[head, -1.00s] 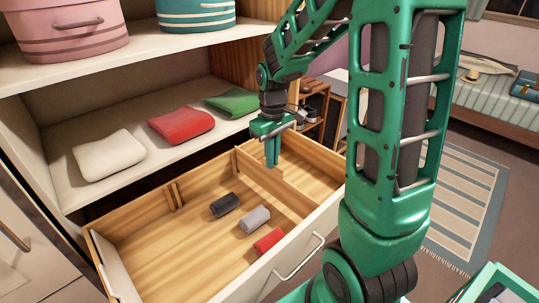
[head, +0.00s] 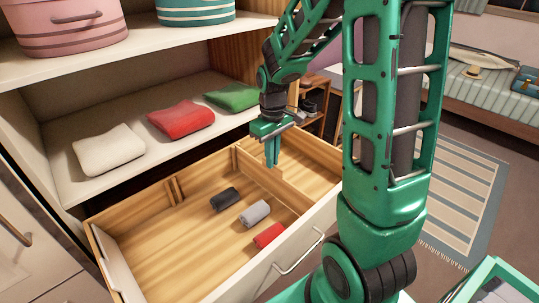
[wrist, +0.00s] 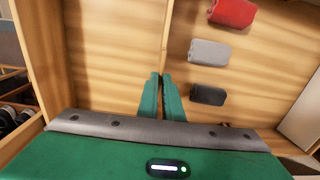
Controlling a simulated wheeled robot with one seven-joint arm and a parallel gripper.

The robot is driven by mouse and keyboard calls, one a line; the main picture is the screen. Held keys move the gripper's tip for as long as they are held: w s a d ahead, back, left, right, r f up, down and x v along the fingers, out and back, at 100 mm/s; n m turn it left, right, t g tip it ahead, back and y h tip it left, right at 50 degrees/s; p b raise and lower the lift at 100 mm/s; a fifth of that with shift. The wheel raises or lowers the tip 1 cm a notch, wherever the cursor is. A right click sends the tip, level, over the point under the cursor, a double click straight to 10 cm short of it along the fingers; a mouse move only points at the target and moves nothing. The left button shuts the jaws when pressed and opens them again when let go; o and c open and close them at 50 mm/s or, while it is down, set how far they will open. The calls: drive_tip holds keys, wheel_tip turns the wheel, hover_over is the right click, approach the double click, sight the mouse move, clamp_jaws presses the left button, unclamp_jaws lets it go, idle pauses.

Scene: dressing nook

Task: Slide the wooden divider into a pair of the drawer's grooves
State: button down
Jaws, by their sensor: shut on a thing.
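The wooden divider (head: 292,192) is a thin light plank standing on edge across the right part of the open drawer (head: 140,262). My gripper (head: 272,163) is shut on its upper edge, toward the back. In the wrist view, my gripper (wrist: 165,82) has one finger on each side of the divider (wrist: 164,40). One pair of groove strips (head: 176,190) shows on the drawer's back wall, left of the divider. The divider's back end is close to the back wall; I cannot tell whether its ends sit in grooves.
A dark roll (head: 225,200), a grey roll (head: 255,214) and a red roll (head: 269,234) lie left of the divider. The right compartment looks empty. A shelf above holds folded white (head: 108,150), red (head: 181,118) and green (head: 231,97) cloths.

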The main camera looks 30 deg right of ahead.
drive_tip(key=shift+f, duration=0.4)
drive_tip(key=c, duration=1.8)
unclamp_jaws()
drive_tip(key=shift+c, duration=0.2)
wheel_tip(320, 180, up, 11)
drive_tip(key=s+d+m, duration=0.2)
drive_tip(key=s+m, duration=0.2)
drive_tip(key=s, duration=0.8)
drive_tip(key=s+d+f+m, duration=0.1)
drive_tip(key=s+m, duration=0.3)
drive_tip(key=s, duration=0.8)
drive_tip(key=shift+s+d+f+m, duration=0.15)
drive_tip(key=shift+d+f+m, duration=0.15)
drive_tip(key=shift+d, duration=0.15)
